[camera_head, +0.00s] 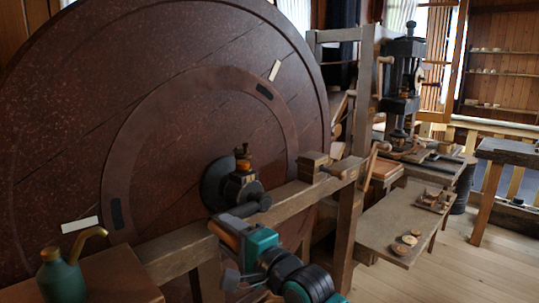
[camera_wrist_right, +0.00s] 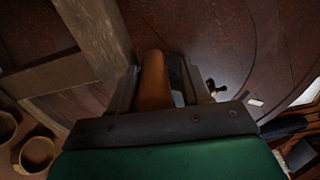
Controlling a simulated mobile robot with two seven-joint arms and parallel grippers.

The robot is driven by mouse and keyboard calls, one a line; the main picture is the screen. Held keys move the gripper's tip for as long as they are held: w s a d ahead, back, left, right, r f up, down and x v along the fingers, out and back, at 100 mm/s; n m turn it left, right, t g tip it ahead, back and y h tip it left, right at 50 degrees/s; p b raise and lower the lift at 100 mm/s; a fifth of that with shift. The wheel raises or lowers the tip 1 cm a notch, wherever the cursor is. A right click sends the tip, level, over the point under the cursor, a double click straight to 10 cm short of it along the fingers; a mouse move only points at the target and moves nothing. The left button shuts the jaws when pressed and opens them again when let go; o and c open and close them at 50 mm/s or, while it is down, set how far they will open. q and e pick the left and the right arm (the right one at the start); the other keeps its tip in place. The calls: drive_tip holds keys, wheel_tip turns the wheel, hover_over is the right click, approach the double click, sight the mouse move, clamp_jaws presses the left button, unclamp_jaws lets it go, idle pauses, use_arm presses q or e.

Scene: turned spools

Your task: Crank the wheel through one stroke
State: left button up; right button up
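The large speckled brown wheel (camera_head: 60,130) fills the left of the head view, with a lighter ring around its middle and a dark hub (camera_head: 238,185) with a small brass-coloured fitting. My right gripper (camera_head: 228,230) is in front of the wheel, below the hub, beside a wooden beam. In the right wrist view, a round brown wooden handle (camera_wrist_right: 154,80) stands between the two fingers of my right gripper (camera_wrist_right: 163,85). A narrow gap shows on the handle's right side, so the fingers look open around it. What the handle is fixed to is hidden. My left gripper is out of view.
The wooden beam (camera_head: 290,200) crosses in front of the wheel, close to my right arm. A green oil can (camera_head: 62,278) with a brass spout stands at the lower left. A low bench (camera_head: 398,222) with small round pieces is to the right. Open floor (camera_head: 455,265) lies beyond.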

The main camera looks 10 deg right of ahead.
drive_tip(key=shift+d+r+m+p, duration=0.1)
drive_tip(key=shift+r+m+p, duration=0.45)
drive_tip(key=shift+r, duration=0.2)
drive_tip(key=shift+w+d+r+m, duration=0.1)
drive_tip(key=shift+d+r+m, duration=0.05)
drive_tip(key=shift+r+m, duration=0.35)
drive_tip(key=shift+w+d+r+m, duration=0.1)
drive_tip(key=shift+r+m, duration=0.35)
drive_tip(key=w+d+r+m, duration=0.6)
drive_tip(key=d+r+m, duration=0.2)
drive_tip(key=r+m, duration=0.1)
drive_tip(key=shift+m, duration=0.9)
drive_tip(key=shift+s+a, duration=0.25)
drive_tip(key=v, duration=1.1)
drive_tip(key=shift+d+r, duration=0.25)
drive_tip(key=shift+r, duration=0.1)
drive_tip(key=shift+w, duration=0.1)
